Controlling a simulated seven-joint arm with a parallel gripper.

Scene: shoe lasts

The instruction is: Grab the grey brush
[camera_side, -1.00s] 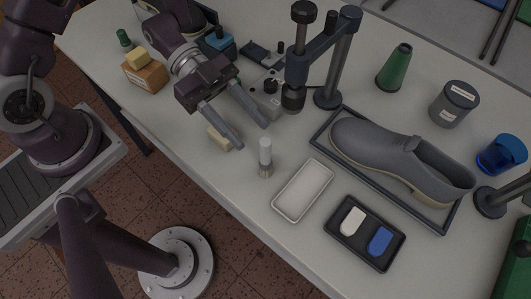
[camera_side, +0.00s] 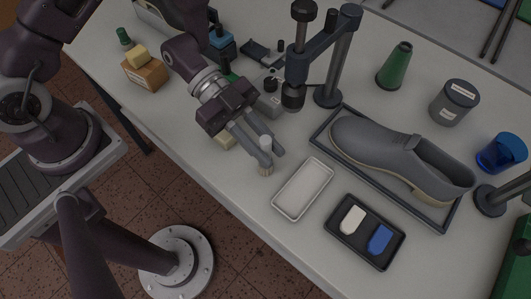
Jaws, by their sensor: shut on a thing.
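The grey brush (camera_side: 266,142) stands upright near the front edge of the table, with a pale handle on top and bristles at the bottom. My gripper (camera_side: 269,159) reaches down from the upper left and is shut on the brush, with a finger on either side of it. The fingers hide part of the brush's middle; its handle top and lower bristles show. I cannot tell whether the bristles still touch the table.
A white tray (camera_side: 303,189) lies just right of the brush. A yellowish block (camera_side: 222,139) sits partly behind my gripper. A dark post stand (camera_side: 328,95) rises behind. A grey shoe (camera_side: 385,152) lies in a dark frame; a black tray (camera_side: 365,233) holds white and blue pieces.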

